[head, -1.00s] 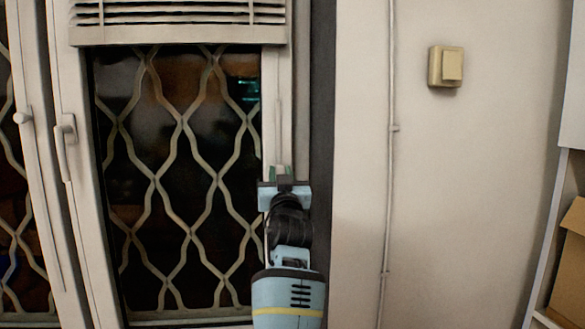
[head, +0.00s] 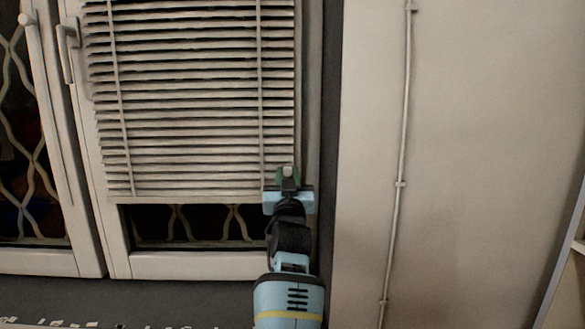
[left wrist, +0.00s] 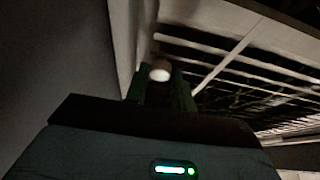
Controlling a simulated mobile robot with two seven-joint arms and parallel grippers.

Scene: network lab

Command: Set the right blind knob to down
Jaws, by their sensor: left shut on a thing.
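The right blind (head: 190,100) hangs over most of the right window, its slats spread and its bottom edge a little above the lower frame. The right blind knob (head: 288,171) is a small pale piece at the blind's lower right, by the window frame. My left gripper (head: 288,177) is shut on the knob, with green fingertips on either side of it. In the left wrist view the knob (left wrist: 159,74) shows as a pale round end between the dark green fingers. My right gripper is not in view.
A window handle (head: 68,50) stands out left of the blind. A second window (head: 40,150) with a lattice is further left. A thin pipe (head: 402,150) runs down the bare wall at the right.

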